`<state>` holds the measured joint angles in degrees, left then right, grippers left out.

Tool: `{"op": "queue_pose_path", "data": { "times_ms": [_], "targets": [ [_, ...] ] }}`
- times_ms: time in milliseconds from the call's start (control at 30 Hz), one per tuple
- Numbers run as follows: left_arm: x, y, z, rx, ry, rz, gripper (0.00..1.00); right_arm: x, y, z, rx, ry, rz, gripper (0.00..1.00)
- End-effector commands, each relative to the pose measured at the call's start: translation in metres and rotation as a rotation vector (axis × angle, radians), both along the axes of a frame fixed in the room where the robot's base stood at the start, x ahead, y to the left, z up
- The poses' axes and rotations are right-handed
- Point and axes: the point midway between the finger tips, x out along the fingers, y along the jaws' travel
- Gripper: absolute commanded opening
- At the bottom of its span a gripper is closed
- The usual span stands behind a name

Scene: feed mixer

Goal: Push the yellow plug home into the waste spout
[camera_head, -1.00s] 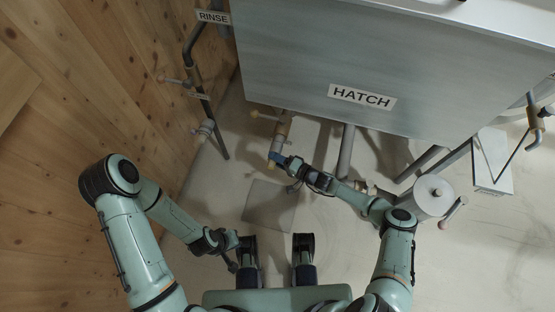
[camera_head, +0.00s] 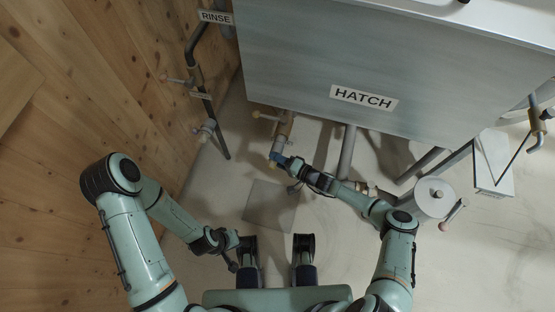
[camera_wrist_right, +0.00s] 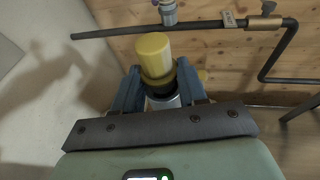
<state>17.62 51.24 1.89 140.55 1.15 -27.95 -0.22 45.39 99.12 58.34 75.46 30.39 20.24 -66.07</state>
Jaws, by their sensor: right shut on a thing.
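The yellow plug (camera_wrist_right: 154,52) shows large in the right wrist view, its pale rounded end outward and a darker yellow collar behind. My right gripper (camera_wrist_right: 159,74) is shut on it, a blue finger on each side. A silver cylinder (camera_wrist_right: 166,101) lies behind the collar, apparently the spout's end; the seam between them is hidden. In the head view the waste spout (camera_head: 284,124) comes from under the machine down to my right gripper (camera_head: 275,157), with the plug's end (camera_head: 271,164) just showing. My left gripper (camera_head: 233,263) hangs near my base, away from the spout; its jaws are too small to read.
The machine marked HATCH (camera_head: 362,98) overhangs the spout, with a leg (camera_head: 346,151) to the right. A valve handle (camera_head: 258,115) sticks out beside the spout. The rinse pipe (camera_head: 210,110) runs along the wooden wall. A white canister (camera_head: 434,196) stands right. A floor plate (camera_head: 269,205) lies below.

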Motion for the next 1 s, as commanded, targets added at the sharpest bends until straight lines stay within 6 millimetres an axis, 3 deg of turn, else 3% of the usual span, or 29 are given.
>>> {"op": "queue_pose_path", "data": {
  "times_ms": [567,1000],
  "targets": [
    [-0.0004,0.0000,-0.0050,0.000,0.002,0.000,0.00,0.0068,-0.0027,0.0007,-0.001,-0.001,-0.003,0.05],
    [0.0002,0.0000,0.0018,0.000,-0.001,0.000,0.00,-0.0007,-0.0006,0.0009,-0.001,-0.002,-0.004,0.05]
  ]
}}
